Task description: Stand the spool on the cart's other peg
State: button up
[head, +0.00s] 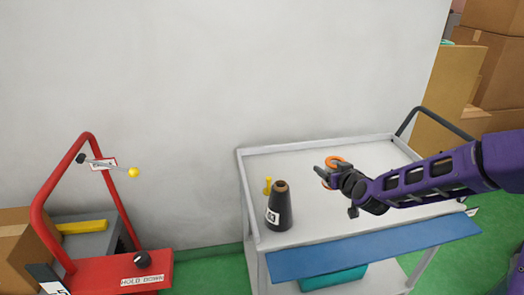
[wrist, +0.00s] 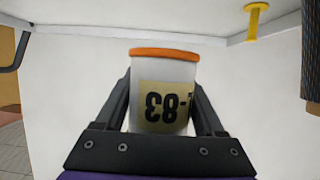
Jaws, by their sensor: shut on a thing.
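The spool, white with orange ends, is between my gripper's jaws. In the wrist view the spool (wrist: 165,68) shows one orange rim and a tan label with upside-down characters. My gripper (wrist: 165,95) is shut on it, a finger on each side. In the head view my gripper (head: 326,173) and the spool (head: 338,159) are over the cart's right half. The cart (head: 330,150) has a pale top. A yellow peg (head: 267,185) stands at its left, clear of the spool; it also shows in the wrist view (wrist: 252,22). The gap between spool and cart top is unclear.
A dark cone (head: 279,208) with a white label stands just in front of the yellow peg. A blue shelf or panel (head: 375,248) runs along the cart's front. A red trolley (head: 120,270) stands left. The cart top between cone and gripper is clear.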

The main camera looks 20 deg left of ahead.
aim_at(267, 178)
jog(key=a+r+n+g+y+b, duration=0.2)
jog(key=a+n+g+y, duration=0.5)
jog(key=a, duration=1.4)
jog(key=shift+n+g+h, duration=0.3)
jog(key=shift+n+h, duration=0.1)
jog(key=shift+n, duration=0.3)
jog(key=shift+w+a+f+b, duration=0.15)
jog(key=shift+f+b, duration=0.7)
jog(key=shift+f, duration=2.05)
jog(key=shift+w+a+f+b, duration=0.1)
jog(key=shift+f+b, duration=0.75)
jog(key=shift+f, duration=2)
jog(key=shift+f, duration=0.5)
